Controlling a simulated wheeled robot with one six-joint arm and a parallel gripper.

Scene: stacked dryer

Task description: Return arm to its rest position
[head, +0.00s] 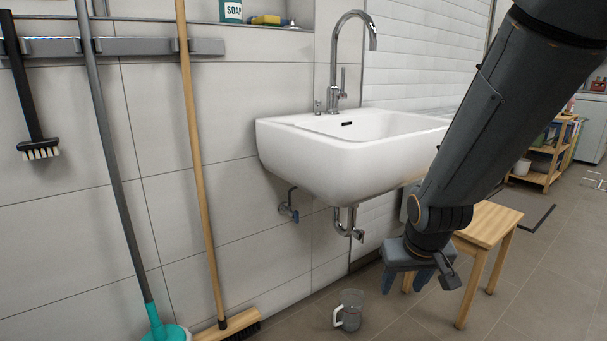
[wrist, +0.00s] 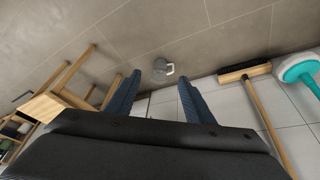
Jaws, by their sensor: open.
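My arm comes down from the top right in the head view, and my gripper (head: 408,280) hangs at its end, pointing at the floor in front of the wooden stool. In the wrist view, the two blue fingers of my gripper (wrist: 158,92) are spread apart with nothing between them. A clear jug (head: 350,310) with a pale handle stands on the floor left of my gripper in the head view. The jug also shows in the wrist view (wrist: 162,69), beyond the fingertips and apart from them.
A white sink (head: 335,160) with a chrome tap (head: 345,62) is on the wall. A wooden stool (head: 485,226) stands close behind my gripper. A broom (head: 200,160) and a teal-headed mop (head: 163,328) lean at left. Floor (head: 535,290) at right is clear.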

